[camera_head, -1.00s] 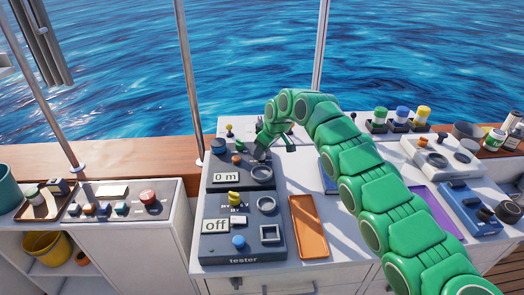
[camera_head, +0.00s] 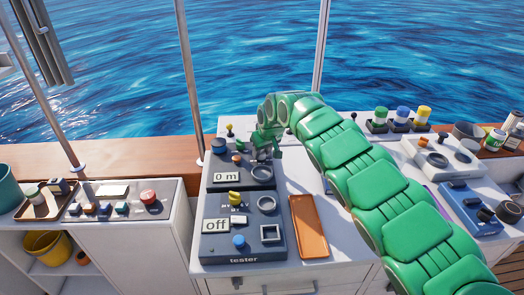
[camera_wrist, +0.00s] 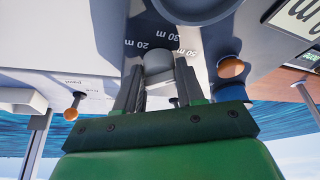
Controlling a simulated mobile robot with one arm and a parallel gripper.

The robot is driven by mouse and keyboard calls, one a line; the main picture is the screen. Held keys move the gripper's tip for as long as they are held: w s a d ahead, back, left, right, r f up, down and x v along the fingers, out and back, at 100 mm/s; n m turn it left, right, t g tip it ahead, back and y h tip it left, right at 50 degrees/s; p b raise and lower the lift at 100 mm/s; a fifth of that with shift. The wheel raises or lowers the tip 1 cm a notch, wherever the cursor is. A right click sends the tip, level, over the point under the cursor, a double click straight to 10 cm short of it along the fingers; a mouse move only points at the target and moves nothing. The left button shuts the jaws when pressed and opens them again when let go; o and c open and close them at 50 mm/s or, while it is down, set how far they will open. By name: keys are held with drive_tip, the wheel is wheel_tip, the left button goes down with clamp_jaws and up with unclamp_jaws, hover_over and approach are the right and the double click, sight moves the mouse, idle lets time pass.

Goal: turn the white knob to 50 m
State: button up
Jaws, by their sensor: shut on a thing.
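The white knob (camera_wrist: 158,62) sits between my fingertips in the wrist view, with the printed marks 20 m, 30 m and 50 m around it. My gripper (camera_wrist: 160,82) is shut on it. In the head view my gripper (camera_head: 266,152) is at the upper right of the dark panel and hides the knob. The display (camera_head: 226,176) on this panel reads "0 m". The knob's pointer direction cannot be made out.
An orange button (camera_wrist: 231,67) and a blue knob (camera_head: 218,145) are close beside my gripper. A dark ring (camera_head: 262,173) lies just in front of it. The tester panel (camera_head: 243,247), whose display reads "off", and an orange tray (camera_head: 308,227) are nearer.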

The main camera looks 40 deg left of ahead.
drive_tip(key=shift+f+m+t, duration=0.1)
drive_tip(key=shift+m+t, duration=0.2)
drive_tip(key=shift+m, duration=0.5)
drive_tip(key=o, duration=1)
drive_tip(key=shift+r, duration=0.2)
drive_tip(key=shift+v, duration=3.75)
drive_tip(key=shift+a, duration=0.1)
